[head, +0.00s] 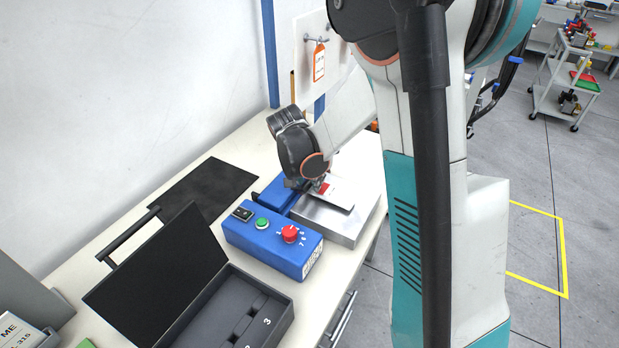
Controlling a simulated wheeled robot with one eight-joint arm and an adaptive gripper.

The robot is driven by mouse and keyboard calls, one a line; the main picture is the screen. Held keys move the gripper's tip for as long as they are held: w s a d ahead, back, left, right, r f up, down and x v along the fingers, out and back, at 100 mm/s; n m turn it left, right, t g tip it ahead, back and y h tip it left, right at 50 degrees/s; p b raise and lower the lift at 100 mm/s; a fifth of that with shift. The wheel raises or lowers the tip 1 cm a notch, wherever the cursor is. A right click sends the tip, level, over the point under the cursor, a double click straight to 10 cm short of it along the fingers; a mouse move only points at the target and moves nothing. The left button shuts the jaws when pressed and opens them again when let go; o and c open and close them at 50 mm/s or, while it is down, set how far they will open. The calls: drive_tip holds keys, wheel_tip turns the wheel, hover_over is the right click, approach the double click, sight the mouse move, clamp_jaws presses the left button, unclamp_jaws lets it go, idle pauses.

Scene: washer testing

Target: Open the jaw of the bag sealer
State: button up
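The bag sealer stands on the table, with a blue control box (272,238) at its front carrying a black switch (242,213), a green button (262,223) and a red knob (290,233). A silver metal block (338,222) and a blue part (277,193) lie behind the box. A white plate-like piece (342,193) shows above the block, with a small red patch beside my gripper. My gripper (316,187) points down at the sealer's back part. Its fingers are small and partly hidden, so I cannot tell whether they touch or hold anything. The jaw's angle is unclear.
An open black case (165,270) with an inner tray stands left of the sealer. A black mat (205,187) lies behind it. A white panel with an orange tag (319,62) rises at the back. A cart (560,85) stands far right.

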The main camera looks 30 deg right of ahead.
clamp_jaws()
drive_tip(key=shift+w+a+r+g+p, duration=0.2)
drive_tip(key=shift+w+r+g+p, duration=0.15)
drive_tip(key=shift+r, duration=0.2)
drive_tip(key=w+a+r+g+h+p, duration=0.2)
drive_tip(key=w+a+r+p, duration=0.15)
drive_tip(key=w+r, duration=0.2)
drive_tip(key=w+a, duration=0.7)
drive_tip(key=w, duration=0.2)
drive_tip(key=shift+w+f+n+p, duration=0.25)
drive_tip(key=shift+w+n+p, duration=0.05)
drive_tip(key=shift+w+p, duration=0.1)
drive_tip(key=shift+w+a, duration=0.1)
idle(0.3)
